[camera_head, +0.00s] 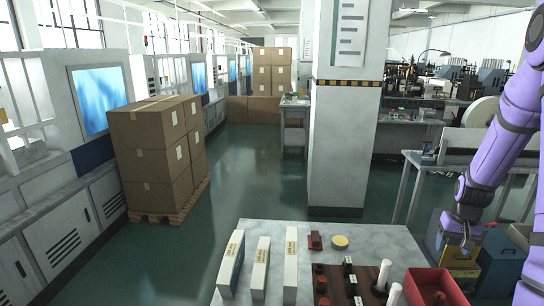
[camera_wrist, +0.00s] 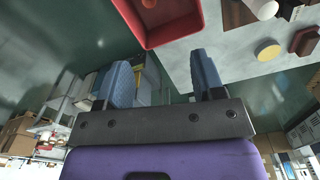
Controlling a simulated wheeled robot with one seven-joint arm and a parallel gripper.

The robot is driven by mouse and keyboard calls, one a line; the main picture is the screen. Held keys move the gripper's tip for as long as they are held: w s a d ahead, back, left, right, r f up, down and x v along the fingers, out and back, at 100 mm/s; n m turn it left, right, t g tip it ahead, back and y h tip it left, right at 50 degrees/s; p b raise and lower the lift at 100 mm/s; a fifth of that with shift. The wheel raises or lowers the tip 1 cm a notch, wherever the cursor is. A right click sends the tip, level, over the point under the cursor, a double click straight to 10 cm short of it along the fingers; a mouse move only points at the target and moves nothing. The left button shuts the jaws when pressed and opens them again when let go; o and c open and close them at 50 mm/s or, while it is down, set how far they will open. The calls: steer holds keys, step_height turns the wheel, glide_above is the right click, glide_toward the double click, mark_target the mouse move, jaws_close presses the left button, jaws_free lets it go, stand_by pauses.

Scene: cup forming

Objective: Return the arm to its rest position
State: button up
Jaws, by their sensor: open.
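My purple arm (camera_head: 497,150) hangs down at the right of the head view. My gripper (camera_wrist: 163,78) is open, with its two blue-grey fingers apart and nothing between them in the wrist view. In the head view the gripper end (camera_head: 458,246) is small and dark, beyond the table's right side near the red bin. The red bin (camera_head: 437,277) sits at the table's right edge; its rim also shows at the top of the wrist view (camera_wrist: 150,43). The fingers look clear of the bin and table. The rest position itself is not marked.
The table (camera_head: 225,293) bears white boxes (camera_head: 261,265), a dark red block (camera_head: 315,240), a yellow disc (camera_head: 340,242) and a brown board (camera_head: 367,279) with white cylinders. A pillar (camera_head: 345,140) stands behind. Stacked cartons (camera_head: 155,150) stand left; the aisle floor (camera_head: 240,160) is open.

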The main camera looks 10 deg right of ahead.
steer(key=s+a+r+n+t, duration=0.1)
steer(key=s+a+r, duration=0.1)
steer(key=a+r, duration=0.7)
steer(key=s+a+r+n+t, duration=0.1)
steer(key=a+r+n, duration=0.1)
steer(key=a+r, duration=0.75)
steer(key=s+a+r+n+t, duration=0.1)
steer(key=s+a+r, duration=0.4)
steer(key=s, duration=0.3)
steer(key=s+a+r+n+t, duration=0.1)
steer(key=s+a+r, duration=0.4)
steer(key=s+r, duration=0.2)
steer(key=shift+s+a+t, duration=0.15)
steer(key=shift+s+t, duration=0.25)
steer(key=shift+s, duration=0.35)
